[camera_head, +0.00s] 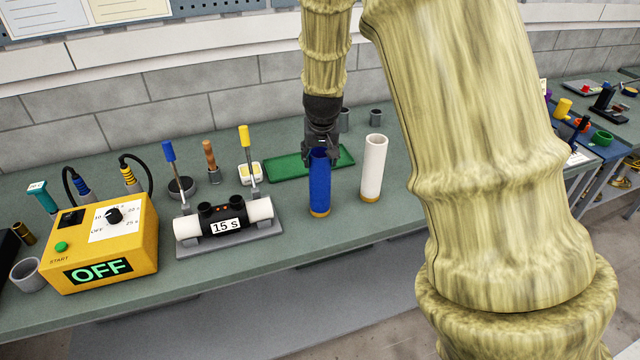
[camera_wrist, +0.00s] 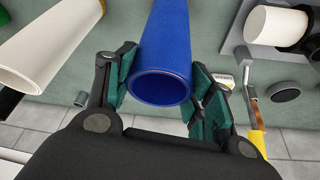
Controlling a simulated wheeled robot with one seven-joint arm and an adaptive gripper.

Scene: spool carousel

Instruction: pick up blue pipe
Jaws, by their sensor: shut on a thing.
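The blue pipe (camera_head: 319,185) stands upright on the green bench, with a tan band at its foot. My gripper (camera_head: 320,150) is at its top end, coming from above. In the wrist view the blue pipe (camera_wrist: 163,60) shows its open round end between the teal finger pads of my gripper (camera_wrist: 163,90). The fingers are shut on the pipe, one on each side. In the head view the pipe's foot appears to rest on the bench; a small lift cannot be ruled out.
A white pipe (camera_head: 372,168) stands just right of the blue one. A green mat (camera_head: 290,166) lies behind. Left are a black clamp unit marked 15 s (camera_head: 226,226) with a white tube and a yellow box reading OFF (camera_head: 100,245). The bench front is clear.

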